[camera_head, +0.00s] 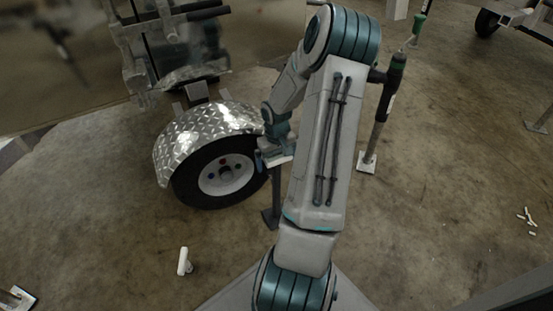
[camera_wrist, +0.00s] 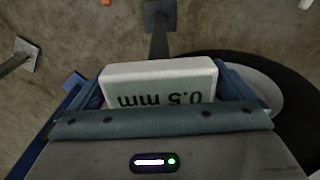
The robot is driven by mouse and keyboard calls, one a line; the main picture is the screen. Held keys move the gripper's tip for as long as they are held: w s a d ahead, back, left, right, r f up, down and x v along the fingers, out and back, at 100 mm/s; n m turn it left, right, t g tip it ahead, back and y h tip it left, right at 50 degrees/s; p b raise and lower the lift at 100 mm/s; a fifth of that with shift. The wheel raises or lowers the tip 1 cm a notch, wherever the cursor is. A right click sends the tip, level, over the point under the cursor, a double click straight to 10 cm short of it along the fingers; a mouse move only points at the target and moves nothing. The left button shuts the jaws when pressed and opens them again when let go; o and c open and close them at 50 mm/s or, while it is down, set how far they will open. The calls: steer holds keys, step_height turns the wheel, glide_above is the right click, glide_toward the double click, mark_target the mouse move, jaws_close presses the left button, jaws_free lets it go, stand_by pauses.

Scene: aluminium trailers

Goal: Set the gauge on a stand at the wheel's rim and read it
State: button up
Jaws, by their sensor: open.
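The gauge (camera_wrist: 160,72) is a pale block with a display that reads 0.5 mm, upside down in the wrist view. It sits between the fingers of my open gripper (camera_wrist: 162,92). In the head view my gripper (camera_head: 272,158) is beside the right side of the wheel (camera_head: 205,185), partly hidden by my arm. The dark post of the stand (camera_head: 277,190) rises below it from a square foot, which also shows in the wrist view (camera_wrist: 160,12). The wheel's white rim (camera_wrist: 262,88) is right of the gauge there. I cannot tell whether gauge and rim touch.
A diamond-plate fender (camera_head: 205,125) covers the wheel's top. A jack leg (camera_head: 378,125) with a pale foot stands right of my arm. A white T-shaped piece (camera_head: 184,262) is on the floor in front of the wheel. Small white pieces (camera_head: 527,222) lie far right. The floor between is clear.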

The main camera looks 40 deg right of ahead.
step_height(320, 180, up, 12)
steer(key=p, duration=0.5)
steer(key=shift+r, duration=0.1)
steer(key=s+a+r+n+h, duration=0.1)
steer(key=s+a+r, duration=0.1)
steer(key=a+r, duration=0.5)
steer(key=s+a+r+n, duration=0.15)
steer(key=a+r, duration=0.25)
steer(key=a, duration=0.5)
steer(key=s+a+r+t+y, duration=0.1)
steer(key=s+a+r, duration=0.4)
steer(key=s+a, duration=0.4)
steer(key=shift+s+a+r, duration=0.15)
steer(key=shift+s+a, duration=0.2)
steer(key=shift+a, duration=0.5)
